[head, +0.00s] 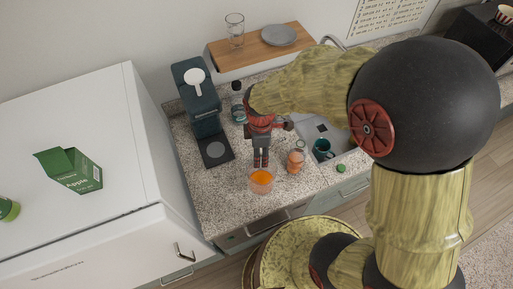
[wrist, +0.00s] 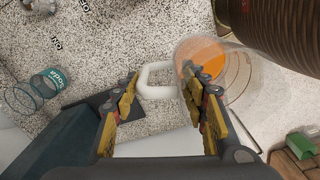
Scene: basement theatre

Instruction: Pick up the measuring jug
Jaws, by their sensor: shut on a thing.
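The measuring jug (head: 261,184) is clear, with orange contents, and is near the front of the speckled counter in the head view. In the wrist view the jug (wrist: 203,52) is at the upper right, and its white handle (wrist: 154,92) points left between my fingers. My gripper (head: 261,160) reaches down to the jug from above in the head view. The right finger overlaps part of the jug wall. I cannot tell whether the jug's base touches the counter.
A dark coffee machine (head: 200,95) stands left of the jug. A white cabinet (head: 90,115) bounds the counter.

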